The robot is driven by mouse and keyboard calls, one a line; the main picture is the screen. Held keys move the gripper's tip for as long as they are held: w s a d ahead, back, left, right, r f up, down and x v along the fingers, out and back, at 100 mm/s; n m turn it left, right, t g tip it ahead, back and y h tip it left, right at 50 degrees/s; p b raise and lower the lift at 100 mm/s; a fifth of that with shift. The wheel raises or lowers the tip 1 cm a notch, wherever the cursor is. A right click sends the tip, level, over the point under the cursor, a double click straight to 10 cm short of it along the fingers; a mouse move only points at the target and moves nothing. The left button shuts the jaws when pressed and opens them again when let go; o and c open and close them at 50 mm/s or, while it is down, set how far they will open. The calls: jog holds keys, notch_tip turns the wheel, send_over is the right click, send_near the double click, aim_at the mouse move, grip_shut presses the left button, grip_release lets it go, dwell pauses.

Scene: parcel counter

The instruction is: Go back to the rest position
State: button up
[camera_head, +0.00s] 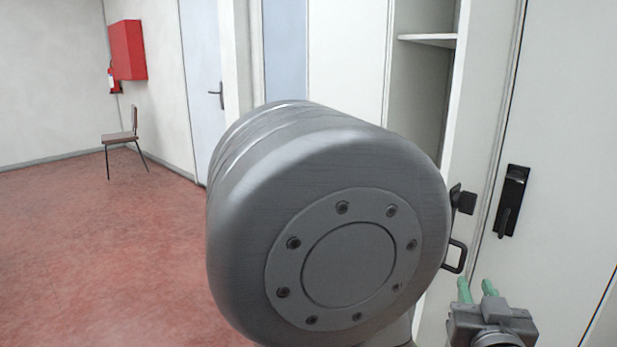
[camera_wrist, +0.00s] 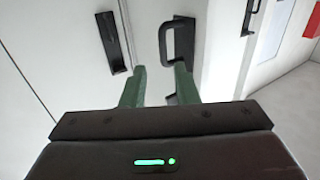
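My gripper (camera_head: 477,289) shows at the lower right of the head view, with two green fingers pointing up. In the wrist view my gripper (camera_wrist: 159,88) has a clear gap between its fingers. The gap is empty, so it is open. A black loop handle (camera_wrist: 179,40) stands on the white panel ahead of the fingers. It also shows in the head view (camera_head: 461,257), up and left of the fingers. I cannot tell how far the fingertips are from it.
A white door with a black lever handle (camera_head: 511,201) is at the right. A cabinet with a shelf (camera_head: 428,40) stands open behind my arm. A chair (camera_head: 121,138) and a red wall box (camera_head: 128,50) are at the far left. The red floor (camera_head: 90,260) there is clear.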

aim_at(463, 262)
jog(key=b+x, duration=0.1)
jog(key=x, duration=0.6)
jog(key=shift+w, duration=0.25)
jog(key=shift+s, duration=0.1)
jog(key=shift+p+v, duration=1.05)
jog(key=shift+v, duration=5)
jog(key=b+x, duration=0.2)
jog(key=x, duration=1.1)
jog(key=shift+w+f+b, duration=0.1)
jog(key=shift+w+b, duration=0.25)
jog(key=shift+w, duration=0.2)
jog(key=shift+a, duration=0.1)
